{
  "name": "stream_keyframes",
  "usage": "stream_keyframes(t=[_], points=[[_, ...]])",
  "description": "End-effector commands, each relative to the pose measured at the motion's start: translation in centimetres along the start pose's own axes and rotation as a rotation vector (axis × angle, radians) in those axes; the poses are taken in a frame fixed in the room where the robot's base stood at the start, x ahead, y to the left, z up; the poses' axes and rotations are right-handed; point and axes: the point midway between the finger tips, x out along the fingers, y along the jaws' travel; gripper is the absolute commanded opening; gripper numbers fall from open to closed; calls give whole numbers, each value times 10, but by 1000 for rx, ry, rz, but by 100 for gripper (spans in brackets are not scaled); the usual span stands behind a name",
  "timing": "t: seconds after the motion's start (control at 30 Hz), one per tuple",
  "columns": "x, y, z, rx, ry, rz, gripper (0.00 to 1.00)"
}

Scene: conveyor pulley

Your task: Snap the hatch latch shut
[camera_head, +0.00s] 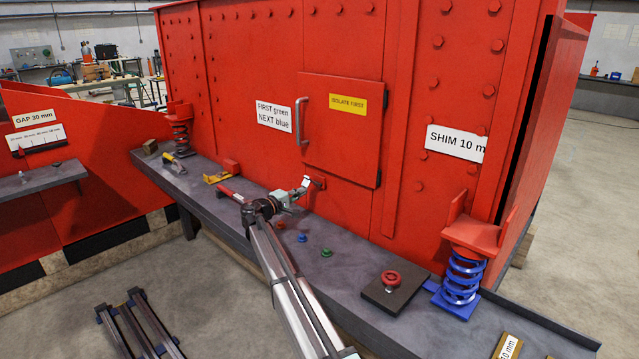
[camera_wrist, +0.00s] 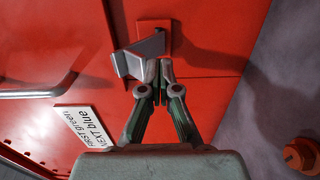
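The red hatch door (camera_head: 345,125) lies flat against the red wall, with a grey handle (camera_head: 301,121) on its left. The silver latch (camera_wrist: 140,60) is a bent metal plate on a small red block (camera_wrist: 153,30). It also shows below the hatch in the head view (camera_head: 306,182), standing out from the wall. My gripper (camera_wrist: 160,70) has its fingertips close together, right at the latch's edge. I see nothing held between them. Whether the fingertips touch the latch, I cannot tell.
A dark shelf (camera_head: 340,264) runs below the hatch with red, blue and green buttons (camera_head: 302,238), a red valve wheel (camera_head: 390,278) and a yellow bracket (camera_head: 218,177). A blue spring (camera_head: 462,277) stands at right. An orange bolt (camera_wrist: 300,157) shows in the wrist view.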

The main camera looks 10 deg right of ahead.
Motion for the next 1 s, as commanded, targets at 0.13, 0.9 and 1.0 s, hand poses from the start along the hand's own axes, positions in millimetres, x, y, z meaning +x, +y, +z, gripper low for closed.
stream_keyframes(t=[0.13, 0.9, 1.0], points=[[0, 5, 0, 1, 0, 0, 0], [1, 11, 0, 1, 0, 0, 0], [1, 8, 0, 1, 0, 0, 0]])
